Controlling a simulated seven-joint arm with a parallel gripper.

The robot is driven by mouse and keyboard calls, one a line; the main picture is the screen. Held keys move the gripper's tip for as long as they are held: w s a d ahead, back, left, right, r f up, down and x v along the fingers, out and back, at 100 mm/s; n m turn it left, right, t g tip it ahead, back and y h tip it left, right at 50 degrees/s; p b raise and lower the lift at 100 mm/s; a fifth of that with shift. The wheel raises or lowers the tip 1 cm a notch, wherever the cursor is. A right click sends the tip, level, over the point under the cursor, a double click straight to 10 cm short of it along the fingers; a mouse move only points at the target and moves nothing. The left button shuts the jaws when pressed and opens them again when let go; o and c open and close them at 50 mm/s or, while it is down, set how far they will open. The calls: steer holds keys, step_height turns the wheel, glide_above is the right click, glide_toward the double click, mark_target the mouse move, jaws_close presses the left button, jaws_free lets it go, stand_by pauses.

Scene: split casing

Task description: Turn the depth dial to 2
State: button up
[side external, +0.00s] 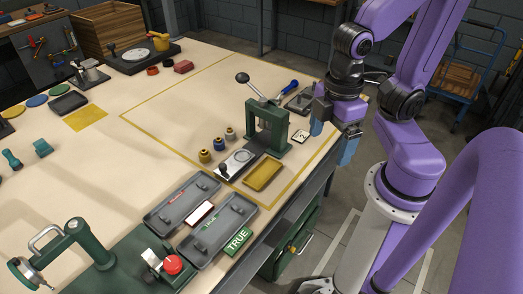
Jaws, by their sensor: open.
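A small green press (270,128) stands near the table's right edge, with a black-knobbed lever on top. A light card marked 2 (301,136) lies just right of it. A silver plate with a dark round part (238,161) lies in front of the press. I cannot make out which part is the depth dial, or any setting on it. My gripper (333,139) is at the table's right edge, right of the press and card. Its two blue fingers are apart and point down, with nothing visible between them. It appears clear of the press.
Several brass-and-dark pieces (218,144) and a yellow tray (263,174) are near the press. Two grey trays (182,204) and a green TRUE sign (238,240) lie nearer the camera. A green fixture with a red button (173,264) stands front left. The table's middle is clear.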

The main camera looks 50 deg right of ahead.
steer(key=c, duration=0.5)
steer(key=w+m, duration=0.2)
steer(key=w, duration=0.1)
steer(key=w+m, duration=0.3)
steer(key=w, duration=0.1)
steer(key=w+r+m+g, duration=0.1)
steer(key=w+m, duration=0.1)
steer(key=w, duration=0.2)
steer(key=shift+a, duration=0.1)
steer(key=shift+c, duration=0.2)
steer(key=w+d+f+m+g+y, duration=0.1)
steer(key=w+d+f+m+y, duration=0.15)
steer(key=w+d+m, duration=1.35)
steer(key=w+d+f+m+t+y, duration=0.1)
steer(key=d+f+m, duration=0.15)
steer(key=d, duration=0.65)
steer(key=w+d+f+m+y, duration=0.1)
steer(key=w+d+f+m, duration=0.15)
steer(key=d, duration=0.55)
steer(key=shift+h, duration=0.25)
steer(key=x, duration=1.6)
steer(key=shift+s+a+f, duration=0.15)
steer(key=shift+s+a, duration=0.05)
steer(key=shift+s, duration=0.1)
jaws_close()
